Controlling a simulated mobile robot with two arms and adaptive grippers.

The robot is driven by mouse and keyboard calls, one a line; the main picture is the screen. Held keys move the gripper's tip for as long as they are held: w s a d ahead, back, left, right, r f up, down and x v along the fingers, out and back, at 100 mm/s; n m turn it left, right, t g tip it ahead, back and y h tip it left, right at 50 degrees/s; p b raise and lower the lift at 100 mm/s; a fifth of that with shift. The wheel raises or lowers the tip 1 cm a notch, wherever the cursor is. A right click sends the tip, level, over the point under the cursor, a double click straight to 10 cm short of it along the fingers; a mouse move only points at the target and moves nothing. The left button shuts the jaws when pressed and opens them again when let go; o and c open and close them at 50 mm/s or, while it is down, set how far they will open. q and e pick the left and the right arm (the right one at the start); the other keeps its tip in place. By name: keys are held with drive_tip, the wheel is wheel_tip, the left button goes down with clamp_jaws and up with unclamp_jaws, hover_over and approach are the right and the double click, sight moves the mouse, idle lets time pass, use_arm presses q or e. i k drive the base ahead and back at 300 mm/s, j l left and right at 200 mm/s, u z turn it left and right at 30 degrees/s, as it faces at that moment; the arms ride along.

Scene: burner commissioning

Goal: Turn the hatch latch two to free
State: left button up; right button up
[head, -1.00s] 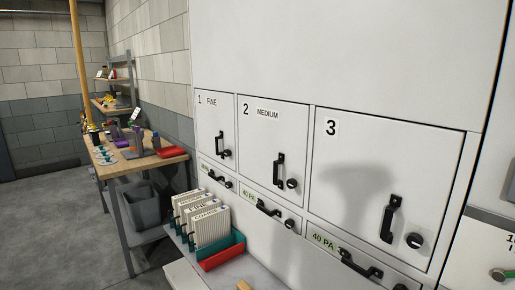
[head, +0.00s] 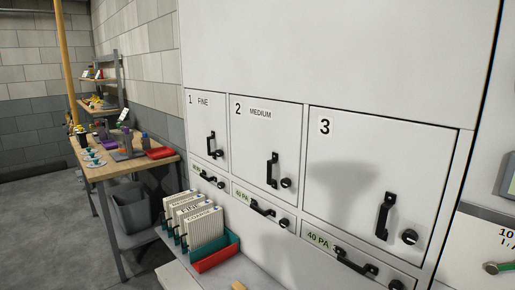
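Hatch 2 (head: 262,150), marked "2 MEDIUM", is in the middle of the white cabinet front and is shut. Its black bar handle (head: 272,170) stands upright. The round black latch knob (head: 286,183) of hatch two sits just right of the handle's lower end. The knob is too small to tell which way it is turned. Neither of my grippers shows in the head view.
Hatch 1 (head: 205,128) is to the left and hatch 3 (head: 375,180) to the right, both shut. A teal and red holder (head: 215,258) with white filter panels stands low in front. A wooden workbench (head: 115,165) and a grey bin (head: 133,210) are at left.

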sight(285, 182)
drive_tip(key=i+j+z, duration=0.15)
drive_tip(key=z, duration=0.6)
drive_tip(key=i+j+z, duration=0.3)
drive_tip(key=j, duration=0.4)
drive_tip(key=j+z, duration=0.3)
drive_tip(key=j, duration=0.35)
drive_tip(key=j+z, duration=0.25)
drive_tip(key=j, duration=0.5)
drive_tip(key=i, duration=0.05)
